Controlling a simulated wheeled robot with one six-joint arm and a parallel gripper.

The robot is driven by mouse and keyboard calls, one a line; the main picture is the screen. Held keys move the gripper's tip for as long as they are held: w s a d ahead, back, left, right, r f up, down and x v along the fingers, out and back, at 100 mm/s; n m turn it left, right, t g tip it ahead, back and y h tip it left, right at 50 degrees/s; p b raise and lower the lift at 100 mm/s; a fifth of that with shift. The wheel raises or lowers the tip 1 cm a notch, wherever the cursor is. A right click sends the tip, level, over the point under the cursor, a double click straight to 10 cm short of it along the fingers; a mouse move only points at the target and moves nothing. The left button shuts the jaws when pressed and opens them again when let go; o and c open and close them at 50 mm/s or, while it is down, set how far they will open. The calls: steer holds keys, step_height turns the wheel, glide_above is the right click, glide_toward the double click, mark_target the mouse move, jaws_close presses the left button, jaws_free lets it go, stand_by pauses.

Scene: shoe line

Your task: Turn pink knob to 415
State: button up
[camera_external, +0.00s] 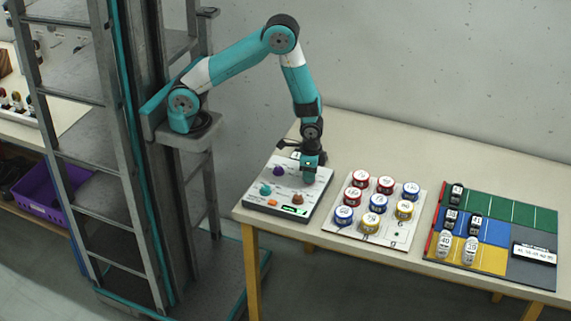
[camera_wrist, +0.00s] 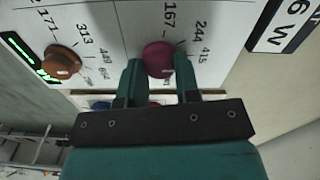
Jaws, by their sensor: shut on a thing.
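The pink knob (camera_wrist: 157,58) stands on the white control panel (camera_wrist: 115,22), upper middle in the wrist view. Printed numbers 167, 244 and 415 (camera_wrist: 204,55) curve around its upper right side. My gripper (camera_wrist: 160,70) has one finger on each side of the knob and is shut on it. A small pale mark shows on the knob's near side; which number it points to I cannot tell. In the external view my gripper (camera_external: 311,168) is down at the far right corner of the panel (camera_external: 251,199) and hides the pink knob.
The panel also carries a purple knob (camera_external: 278,171), a teal knob (camera_external: 265,188), an orange-brown knob (camera_external: 297,198), an orange button (camera_external: 258,202) and a green-lit display (camera_external: 293,210). A board of round tins (camera_external: 326,227) stands close on the right.

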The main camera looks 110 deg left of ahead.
steer(key=o, duration=0.9)
steer(key=shift+o, duration=0.2)
steer(key=shift+r, duration=0.15)
step_height(320, 180, up, 17)
steer(key=b, duration=0.1)
steer(key=s+a+r+n+y, duration=0.2)
steer(key=s+r, duration=0.3)
steer(key=s, duration=0.4)
steer(key=s+a+r+n+y, duration=0.2)
steer(key=s+r, duration=0.3)
steer(key=s, duration=0.5)
steer(key=shift+a+n, duration=0.3)
steer(key=shift+n, duration=0.3)
